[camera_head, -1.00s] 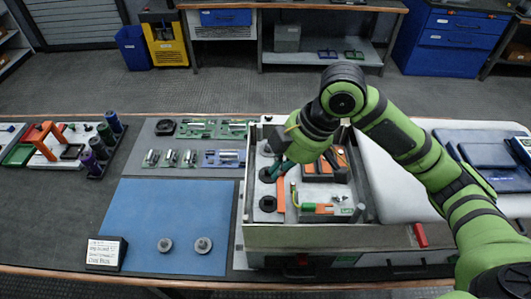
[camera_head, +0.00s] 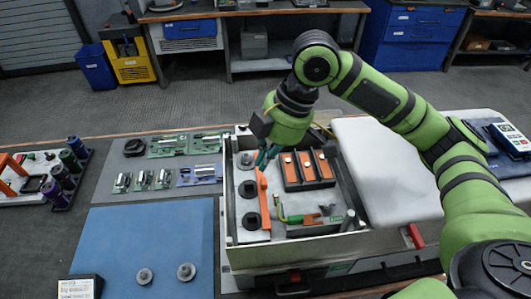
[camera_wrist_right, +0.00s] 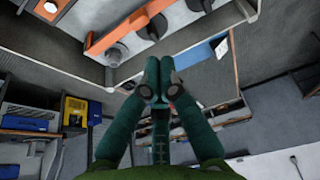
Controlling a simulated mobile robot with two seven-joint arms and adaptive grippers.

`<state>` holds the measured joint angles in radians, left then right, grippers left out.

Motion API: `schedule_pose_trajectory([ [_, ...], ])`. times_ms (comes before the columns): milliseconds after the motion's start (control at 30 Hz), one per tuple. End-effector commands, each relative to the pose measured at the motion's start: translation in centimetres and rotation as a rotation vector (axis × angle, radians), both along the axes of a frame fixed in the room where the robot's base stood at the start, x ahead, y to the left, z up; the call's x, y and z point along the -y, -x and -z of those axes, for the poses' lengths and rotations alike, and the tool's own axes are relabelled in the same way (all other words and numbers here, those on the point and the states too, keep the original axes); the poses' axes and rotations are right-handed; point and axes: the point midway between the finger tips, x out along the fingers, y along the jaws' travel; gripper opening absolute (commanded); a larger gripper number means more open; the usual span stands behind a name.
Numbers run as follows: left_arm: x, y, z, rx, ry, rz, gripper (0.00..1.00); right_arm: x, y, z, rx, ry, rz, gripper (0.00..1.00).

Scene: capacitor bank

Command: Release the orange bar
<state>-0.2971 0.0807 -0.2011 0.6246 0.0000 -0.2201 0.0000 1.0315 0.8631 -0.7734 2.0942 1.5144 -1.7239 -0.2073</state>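The orange bar (camera_head: 263,200) is a long narrow strip in the left part of the open grey box, beside a row of round dark terminals (camera_head: 249,191). It also shows at the top of the right wrist view (camera_wrist_right: 104,43). My right gripper (camera_head: 263,160) is above the bar's far end in the head view. In the right wrist view its teal fingertips (camera_wrist_right: 160,75) are together with nothing visible between them, and the bar lies apart from them. Exact height above the bar is hard to tell. My left gripper is not in view.
A dark holder with orange blocks (camera_head: 306,167) and a green-handled tool (camera_head: 289,218) are inside the box. The box's walls (camera_head: 290,252) surround them. A blue mat (camera_head: 150,235) with two small grey discs lies left. A white padded surface (camera_head: 385,165) is right.

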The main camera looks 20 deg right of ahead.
Motion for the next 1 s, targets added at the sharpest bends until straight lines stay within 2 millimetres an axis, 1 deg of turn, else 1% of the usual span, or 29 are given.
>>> schedule_pose_trajectory([
  [33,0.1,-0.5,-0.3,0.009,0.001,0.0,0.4,-0.4,0.0,1.0,-0.006,-0.001,-0.001,0.0],
  [67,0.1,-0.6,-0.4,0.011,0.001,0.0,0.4,-0.5,0.0,1.5,-0.005,0.001,-0.001,0.0],
  [200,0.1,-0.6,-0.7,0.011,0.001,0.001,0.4,-1.3,-0.3,3.8,-0.003,0.0,0.0,0.0],
  [300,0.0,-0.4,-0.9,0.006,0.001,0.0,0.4,-1.7,-0.5,5.1,-0.003,-0.001,0.0,0.0],
  [400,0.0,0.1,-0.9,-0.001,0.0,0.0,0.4,-2.0,-0.6,5.9,0.0,0.0,0.001,0.0],
  [533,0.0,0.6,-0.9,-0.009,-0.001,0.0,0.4,-2.1,-0.6,6.4,0.0,-0.001,0.0,0.0],
  [833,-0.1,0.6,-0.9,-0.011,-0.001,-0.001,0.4,-2.1,-0.6,6.4,0.001,-0.001,0.0,0.0],
  [933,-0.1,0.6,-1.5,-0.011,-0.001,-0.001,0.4,-1.5,-0.5,6.2,-0.001,0.001,0.003,0.0],
  [1000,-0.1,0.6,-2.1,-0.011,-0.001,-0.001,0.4,-0.6,-0.2,6.1,-0.003,0.001,0.004,0.0],
])
